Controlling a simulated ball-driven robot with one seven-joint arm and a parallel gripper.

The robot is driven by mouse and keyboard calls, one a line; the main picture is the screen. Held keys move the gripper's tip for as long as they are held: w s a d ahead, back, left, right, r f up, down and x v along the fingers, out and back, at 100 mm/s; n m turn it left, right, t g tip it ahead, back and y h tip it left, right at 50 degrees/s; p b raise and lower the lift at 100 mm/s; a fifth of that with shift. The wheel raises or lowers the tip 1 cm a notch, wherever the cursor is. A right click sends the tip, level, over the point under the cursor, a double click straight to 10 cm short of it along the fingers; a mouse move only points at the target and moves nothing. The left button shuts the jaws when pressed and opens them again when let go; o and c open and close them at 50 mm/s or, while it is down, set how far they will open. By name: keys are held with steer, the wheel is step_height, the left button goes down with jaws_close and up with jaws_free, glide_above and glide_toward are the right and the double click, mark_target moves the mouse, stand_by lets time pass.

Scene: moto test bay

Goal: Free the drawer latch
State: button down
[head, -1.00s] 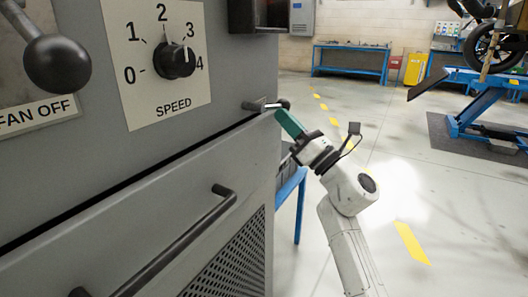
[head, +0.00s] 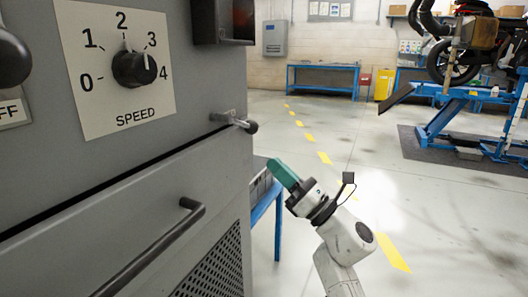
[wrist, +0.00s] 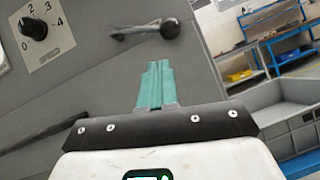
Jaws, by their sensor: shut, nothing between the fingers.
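The drawer latch (head: 235,122) is a short metal lever with a dark knob at its right end. It sits at the right edge of the grey cabinet, just above the seam over the drawer front (head: 110,225), and it lies roughly level. It also shows at the top of the wrist view (wrist: 148,30). The drawer front is flush at the seam and has a dark bar handle (head: 150,250). My gripper (head: 272,162) has teal fingers, shut and empty. It is below and right of the latch in the head view, apart from it. The wrist view shows the fingertips (wrist: 157,64) below the latch.
A speed dial (head: 134,68) is on the panel above, with a dark knob (head: 12,58) at far left. A blue table (head: 262,208) carrying a grey crate (wrist: 283,122) stands beside the cabinet. A motorcycle lift (head: 455,115) is at right. Floor between is open.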

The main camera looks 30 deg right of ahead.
steer(key=v, duration=0.3)
steer(key=shift+s+d+f, duration=0.1)
steer(key=shift+s+d, duration=0.1)
stand_by(0.4)
